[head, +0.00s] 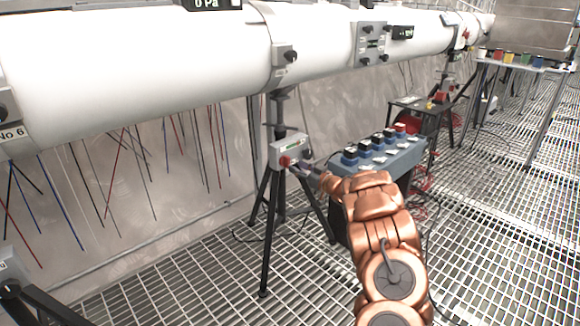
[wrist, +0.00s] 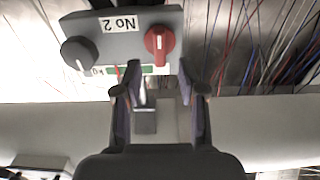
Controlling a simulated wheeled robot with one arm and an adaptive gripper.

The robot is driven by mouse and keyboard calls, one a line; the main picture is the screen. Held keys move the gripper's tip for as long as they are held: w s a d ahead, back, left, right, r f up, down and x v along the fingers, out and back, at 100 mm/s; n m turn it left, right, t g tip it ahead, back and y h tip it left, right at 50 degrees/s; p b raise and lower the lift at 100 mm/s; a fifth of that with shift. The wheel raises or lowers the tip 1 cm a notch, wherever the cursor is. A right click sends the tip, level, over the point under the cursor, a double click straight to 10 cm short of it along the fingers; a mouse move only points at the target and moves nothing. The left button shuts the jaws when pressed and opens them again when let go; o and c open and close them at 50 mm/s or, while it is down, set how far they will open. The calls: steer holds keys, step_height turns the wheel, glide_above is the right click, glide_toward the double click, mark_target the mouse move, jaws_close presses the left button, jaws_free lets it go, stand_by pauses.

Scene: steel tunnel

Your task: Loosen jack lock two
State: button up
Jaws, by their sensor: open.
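The jack box (head: 289,150) is a grey box on a black tripod under the white pipe. In the wrist view the box (wrist: 105,45) appears upside down, with a "No 2" label (wrist: 119,23), a black knob (wrist: 79,52) at left and a red knob (wrist: 160,43) at right. The red knob also shows in the head view (head: 285,161). My gripper (head: 312,171) is open at the right of the box. In the wrist view my gripper (wrist: 158,70) has its fingertips spread by the box's lower edge; the red knob lies just beyond, between them sideways. I see no contact with it.
A blue-grey control box (head: 385,158) with several buttons stands right beside my arm. The tripod (head: 268,215) spreads its legs over the grating floor. The white pipe (head: 150,60) runs above. Thin coloured wires hang at the wall behind. Open grating lies at right.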

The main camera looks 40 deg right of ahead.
mark_target(289, 163)
steer(key=shift+w+b, duration=0.6)
steer(key=shift+w, duration=1.9)
steer(key=shift+c, duration=0.3)
jaws_close()
